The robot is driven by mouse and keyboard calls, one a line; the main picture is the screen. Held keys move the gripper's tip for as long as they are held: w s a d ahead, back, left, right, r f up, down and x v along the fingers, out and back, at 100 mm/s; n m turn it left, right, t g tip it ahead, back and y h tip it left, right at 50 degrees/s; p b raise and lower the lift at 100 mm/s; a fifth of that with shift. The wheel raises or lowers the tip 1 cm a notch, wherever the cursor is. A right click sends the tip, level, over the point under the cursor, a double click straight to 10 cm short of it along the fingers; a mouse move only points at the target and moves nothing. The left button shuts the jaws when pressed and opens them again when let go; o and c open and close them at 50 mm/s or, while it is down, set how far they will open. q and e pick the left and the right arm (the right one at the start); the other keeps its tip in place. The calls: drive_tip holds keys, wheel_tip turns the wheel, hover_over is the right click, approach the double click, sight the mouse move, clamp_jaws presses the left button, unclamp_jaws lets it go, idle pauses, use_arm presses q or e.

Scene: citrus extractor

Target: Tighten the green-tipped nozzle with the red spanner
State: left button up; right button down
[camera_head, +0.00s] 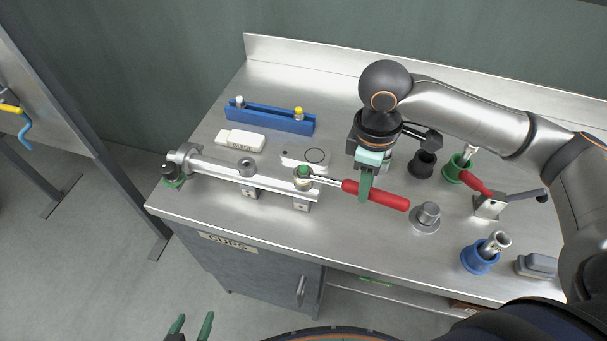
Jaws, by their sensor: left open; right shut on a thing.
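The red spanner (380,195) has a thick red handle and a thin metal shaft pointing left. My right gripper (366,196) comes down from above and is shut on the spanner near the left end of its handle. The green-tipped nozzle (303,172) stands at the right end of a metal rail (230,173). The spanner's head is at the nozzle; whether it is seated around it or only touching, I cannot tell. My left gripper (191,326) is open and empty at the bottom edge of the view, away from the bench.
A blue rack (270,120) with white-topped and yellow-topped pieces stands behind the rail. A white block (240,140) lies nearby. Green (452,172) and blue (476,262) cups, a grey knob (428,216) and a red-handled lever (474,183) stand to the right. The bench's front strip is clear.

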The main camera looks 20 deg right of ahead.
drive_tip(key=s+a+m, duration=0.3)
drive_tip(key=a+m, duration=0.2)
drive_tip(key=m, duration=0.1)
drive_tip(key=shift+s+a, duration=0.25)
drive_tip(key=shift+s, duration=0.05)
idle(1.2)
drive_tip(key=shift+w+d+n, duration=0.3)
drive_tip(key=shift+d+n, duration=0.3)
drive_tip(key=shift+w+d+n, duration=0.3)
drive_tip(key=shift+d+n, duration=0.3)
idle(1.3)
